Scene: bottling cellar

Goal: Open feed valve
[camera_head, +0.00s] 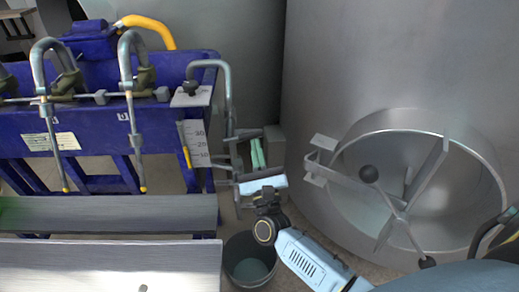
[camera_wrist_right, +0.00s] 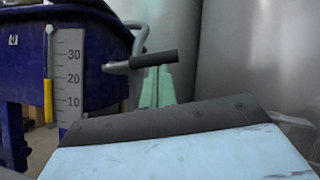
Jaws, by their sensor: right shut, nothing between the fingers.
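A grey bent lever with a black grip (camera_wrist_right: 154,59) stands out from the blue filling machine in the right wrist view. It looks like the feed valve's handle, but no label confirms this. In the head view, a grey bar (camera_head: 243,135) beside the machine's right end appears to be the same lever. My right gripper (camera_head: 262,178) is shut and empty just below and in front of that bar, apart from it as far as I can tell. In the right wrist view its black-edged pale hand (camera_wrist_right: 185,118) fills the bottom, below the grip. My left gripper is out of view.
The blue machine (camera_head: 170,65) carries curved filling spouts and a scale plate (camera_head: 195,143). A dark bucket (camera_head: 249,262) is below my wrist.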

